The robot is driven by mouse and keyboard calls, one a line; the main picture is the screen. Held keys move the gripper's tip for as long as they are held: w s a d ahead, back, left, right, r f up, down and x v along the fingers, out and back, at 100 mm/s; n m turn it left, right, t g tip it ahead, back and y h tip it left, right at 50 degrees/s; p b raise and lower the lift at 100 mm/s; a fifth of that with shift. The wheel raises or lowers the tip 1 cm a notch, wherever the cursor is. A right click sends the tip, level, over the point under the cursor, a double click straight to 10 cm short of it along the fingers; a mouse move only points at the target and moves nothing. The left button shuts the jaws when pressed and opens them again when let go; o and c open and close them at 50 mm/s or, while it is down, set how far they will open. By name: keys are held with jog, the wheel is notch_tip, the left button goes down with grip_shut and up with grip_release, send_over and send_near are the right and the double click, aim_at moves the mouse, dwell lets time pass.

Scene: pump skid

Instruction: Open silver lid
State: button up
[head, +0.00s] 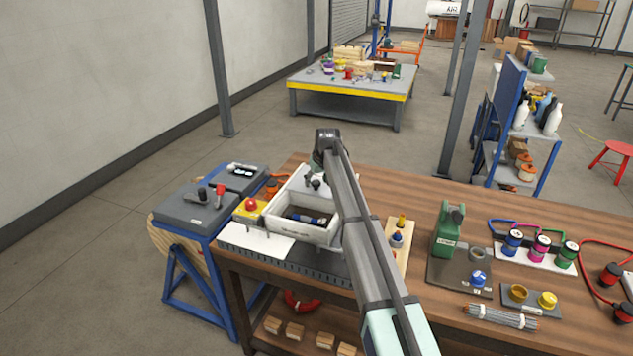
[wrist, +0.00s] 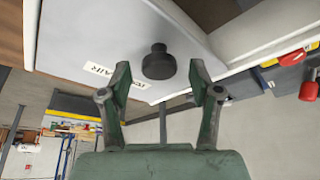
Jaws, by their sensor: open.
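The silver lid (wrist: 110,40) is a flat pale grey plate with a round black knob (wrist: 158,62) and a label reading REPAIR. In the head view the lid (head: 323,172) appears raised at a tilt at the back of the white box (head: 298,228), whose inside shows at the front. My gripper (wrist: 160,82) is open, with one finger on each side of the knob and visible gaps between. I cannot tell how far the fingertips are from the lid surface. In the head view my arm hides part of the lid and box.
A red button on a yellow block (head: 250,207) stands left of the box. A grey lever panel (head: 205,205) is farther left. A wooden stand with a yellow-topped piece (head: 401,222) is right of my arm. Jars and a green device (head: 448,230) occupy the bench's right.

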jog(key=v, duration=1.1)
jog(key=shift+r, duration=0.25)
jog(key=shift+s, duration=0.15)
